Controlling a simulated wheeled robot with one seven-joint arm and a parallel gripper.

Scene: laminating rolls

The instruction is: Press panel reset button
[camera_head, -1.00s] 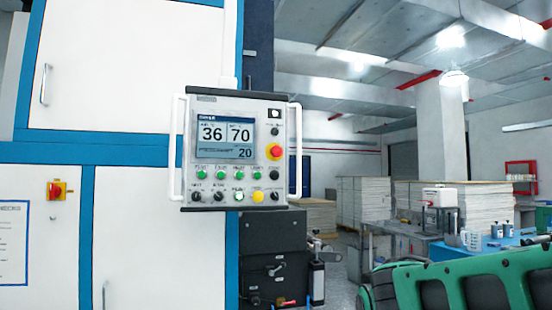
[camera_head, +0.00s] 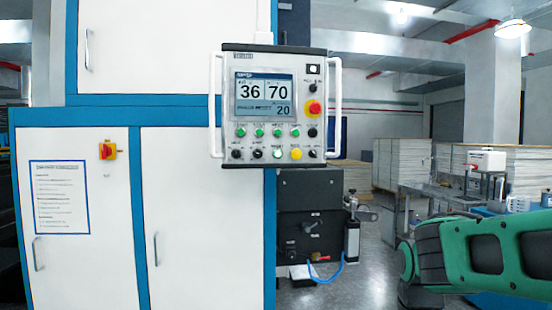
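The control panel (camera_head: 275,105) hangs in front of the white machine cabinet, framed by two white side handles. Its screen (camera_head: 266,95) shows 36, 70 and 20. Below the screen is a row of green buttons (camera_head: 259,133) with a black knob at its right end. The bottom row has black knobs, a lit pale-green button (camera_head: 277,154) and a yellow button (camera_head: 296,154). A red emergency stop on a yellow base (camera_head: 313,108) sits right of the screen. The labels are too small to tell surely which button is reset. My gripper is out of view; my green arm shows at lower right.
A red and yellow switch (camera_head: 107,151) and a notice sheet (camera_head: 59,197) are on the cabinet. A dark machine unit (camera_head: 311,215) with a blue hose stands below the panel. Stacked boards (camera_head: 400,163) and a bench are behind at right. Grey floor shows between.

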